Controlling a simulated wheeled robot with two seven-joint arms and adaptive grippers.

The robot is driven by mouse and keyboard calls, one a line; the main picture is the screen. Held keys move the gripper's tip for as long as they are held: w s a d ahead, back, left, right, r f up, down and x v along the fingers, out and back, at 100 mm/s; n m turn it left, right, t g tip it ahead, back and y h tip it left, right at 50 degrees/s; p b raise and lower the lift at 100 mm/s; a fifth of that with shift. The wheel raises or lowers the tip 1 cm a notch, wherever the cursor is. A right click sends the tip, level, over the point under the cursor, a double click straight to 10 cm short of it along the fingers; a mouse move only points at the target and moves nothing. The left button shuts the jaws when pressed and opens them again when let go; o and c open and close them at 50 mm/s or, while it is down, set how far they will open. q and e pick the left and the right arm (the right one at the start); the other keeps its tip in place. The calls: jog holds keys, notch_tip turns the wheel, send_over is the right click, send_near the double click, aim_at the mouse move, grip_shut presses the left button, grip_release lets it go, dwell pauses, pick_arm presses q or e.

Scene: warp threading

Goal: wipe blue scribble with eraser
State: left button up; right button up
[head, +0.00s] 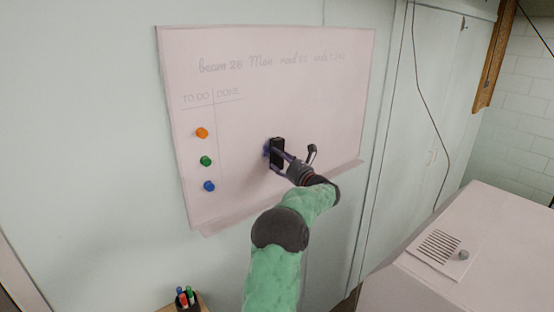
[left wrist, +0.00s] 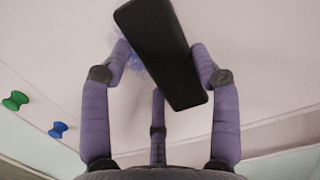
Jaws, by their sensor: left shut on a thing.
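The whiteboard (head: 330,100) hangs on the wall. My left gripper (head: 277,154) is shut on a black eraser (head: 278,148), which is held at the lower middle of the board. The eraser also shows in the left wrist view (left wrist: 165,50), tilted between the fingers (left wrist: 160,72). A bit of blue scribble (head: 266,149) shows at the left edge of the eraser; it also shows in the left wrist view (left wrist: 136,62) beside the left finger. The rest of the scribble is hidden behind the eraser and fingers. I cannot tell whether the eraser touches the board. My right gripper is not in view.
Orange (head: 202,133), green (head: 205,161) and blue (head: 209,186) magnets sit on the board's left side, below handwriting. A ledge (head: 290,196) runs along the board's bottom. A pen holder (head: 186,298) stands low on the left, a pale box (head: 480,250) on the right.

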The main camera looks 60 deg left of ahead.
aim_at(283, 146)
pick_arm(q)
jog(key=shift+w+a+r+p, duration=0.2)
jog(key=shift+w+r+p, duration=0.3)
jog(key=shift+w, duration=0.1)
jog(key=shift+w+a+r+p, duration=0.15)
jog(key=shift+w+r+p, duration=0.3)
jog(key=shift+w+r, duration=0.1)
jog(key=shift+s+d+f+b, duration=0.1)
jog(key=shift+s+d+b, duration=0.2)
jog(key=shift+s+b, duration=0.75)
jog(key=shift+s+d+f+b, duration=0.1)
jog(key=shift+s+d+b, duration=0.2)
jog(key=shift+s+b, duration=0.75)
jog(key=shift+s+d+b, duration=0.3)
jog(key=shift+s+b, duration=0.15)
jog(key=shift+s, duration=1.15)
jog(key=shift+r+p, duration=0.55)
jog(key=shift+r, duration=0.45)
jog(key=shift+w+a+f+p, duration=0.1)
jog(key=shift+w+a+p, duration=0.2)
jog(key=shift+w+p, duration=0.7)
jog(key=shift+w+a+r+p, duration=0.1)
jog(key=shift+w+a+p, duration=0.2)
jog(key=shift+w, duration=1.15)
jog(key=shift+w+a+f+p, duration=0.1)
jog(key=shift+w+a+p, duration=0.15)
jog(key=shift+w+p, duration=0.75)
jog(key=shift+w, duration=0.3)
jog(key=shift+d+b, duration=0.1)
jog(key=shift+b, duration=0.25)
